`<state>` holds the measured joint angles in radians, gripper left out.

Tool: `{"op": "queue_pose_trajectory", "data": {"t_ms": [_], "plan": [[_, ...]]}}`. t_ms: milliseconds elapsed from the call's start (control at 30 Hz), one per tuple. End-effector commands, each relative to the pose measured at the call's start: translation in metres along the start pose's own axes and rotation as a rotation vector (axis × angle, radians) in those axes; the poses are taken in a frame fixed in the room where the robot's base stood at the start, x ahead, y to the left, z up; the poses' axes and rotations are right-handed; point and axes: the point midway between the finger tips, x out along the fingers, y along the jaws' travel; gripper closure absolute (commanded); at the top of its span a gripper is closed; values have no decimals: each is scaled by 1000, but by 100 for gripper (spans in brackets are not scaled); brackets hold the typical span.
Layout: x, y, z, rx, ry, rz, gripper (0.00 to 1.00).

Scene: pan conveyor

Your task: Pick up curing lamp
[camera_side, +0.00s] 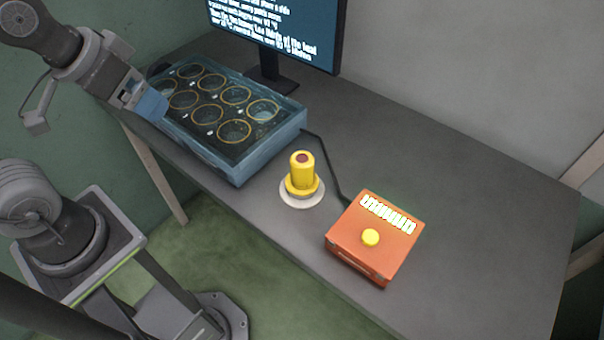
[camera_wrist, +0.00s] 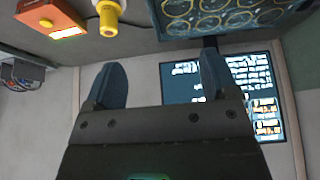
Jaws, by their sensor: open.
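The curing lamp appears to be the yellow cylinder (camera_side: 301,172) with a dark reddish top, upright on a round white base (camera_side: 301,199) on the table. It also shows in the wrist view, a yellow body (camera_wrist: 108,18) at the top edge, partly cut off. My gripper (camera_side: 152,104) is at the left in the side view, by the left corner of the tray of round wells and well apart from the lamp. In the wrist view its two blue fingers (camera_wrist: 161,85) are spread with nothing between them.
A blue tray (camera_side: 262,157) with several round wells stands left of the lamp. An orange box (camera_side: 352,247) with a yellow knob stands to its right, a dark cable behind. A monitor (camera_side: 290,35) stands at the back. The table's right part (camera_side: 490,230) is clear.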

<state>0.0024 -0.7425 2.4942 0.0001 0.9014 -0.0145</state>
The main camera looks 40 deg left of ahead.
Motion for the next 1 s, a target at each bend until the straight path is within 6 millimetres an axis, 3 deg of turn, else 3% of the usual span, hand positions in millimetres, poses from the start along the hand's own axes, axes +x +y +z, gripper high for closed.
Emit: {"op": "queue_pose_trajectory", "data": {"t_ms": [133,267,467,600,800,1000], "plan": [[4,8,-18,-117,-50,12,20],[16,25,-49,-334,-134,10,20],[53,64,-94,-709,-268,-55,20],[90,98,-115,-963,-342,-144,20],[139,139,-125,-1243,-393,-278,20],[162,156,-124,-1363,-401,-346,20]]}}
